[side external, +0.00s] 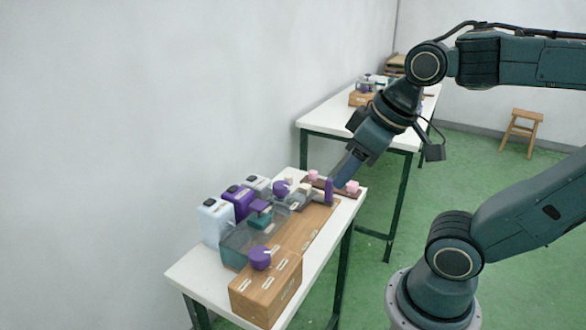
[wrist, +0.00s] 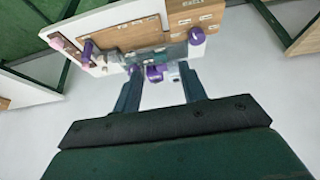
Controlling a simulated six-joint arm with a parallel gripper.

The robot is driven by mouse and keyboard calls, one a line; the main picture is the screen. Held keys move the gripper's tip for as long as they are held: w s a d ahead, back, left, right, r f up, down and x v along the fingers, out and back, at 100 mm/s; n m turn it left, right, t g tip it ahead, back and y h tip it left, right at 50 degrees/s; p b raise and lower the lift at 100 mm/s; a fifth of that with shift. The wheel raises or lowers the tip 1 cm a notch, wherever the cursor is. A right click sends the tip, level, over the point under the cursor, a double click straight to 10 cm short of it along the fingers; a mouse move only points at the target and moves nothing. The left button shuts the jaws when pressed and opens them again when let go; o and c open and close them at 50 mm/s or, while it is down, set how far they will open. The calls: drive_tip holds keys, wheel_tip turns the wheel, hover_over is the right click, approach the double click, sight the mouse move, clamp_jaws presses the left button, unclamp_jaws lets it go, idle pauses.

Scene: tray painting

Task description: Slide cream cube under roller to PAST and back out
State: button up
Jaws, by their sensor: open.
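My gripper (side external: 348,168) is open over the far end of the near table. Its two fingers also show apart in the wrist view (wrist: 160,86), with nothing held between them. A small pale block (side external: 305,187), which may be the cream cube, is by the far end of the wooden board; it is too small to be sure. An upright purple cylinder (side external: 329,190), perhaps the roller, stands close by, partly near the gripper in the picture. It seems to show in the wrist view as a purple piece (wrist: 87,47). Any PAST label is unreadable.
Pink cubes (side external: 352,186) lie on a dark strip at the far end. Several jugs (side external: 216,222) and a clear bin (side external: 235,247) line the left side. A wooden box (side external: 265,290) with a purple knob (side external: 260,258) is at the near end. A second table stands behind.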

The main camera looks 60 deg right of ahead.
drive_tip(key=w+d+g, duration=0.2)
drive_tip(key=w+d, duration=0.3)
drive_tip(key=w, duration=0.1)
drive_tip(key=g, duration=0.3)
hover_over(330, 179)
wheel_tip(330, 179, down, 10)
drive_tip(key=shift+r, duration=0.25)
drive_tip(key=shift+a+f, duration=0.1)
wheel_tip(330, 179, down, 14)
drive_tip(key=shift+r, duration=0.2)
clamp_jaws()
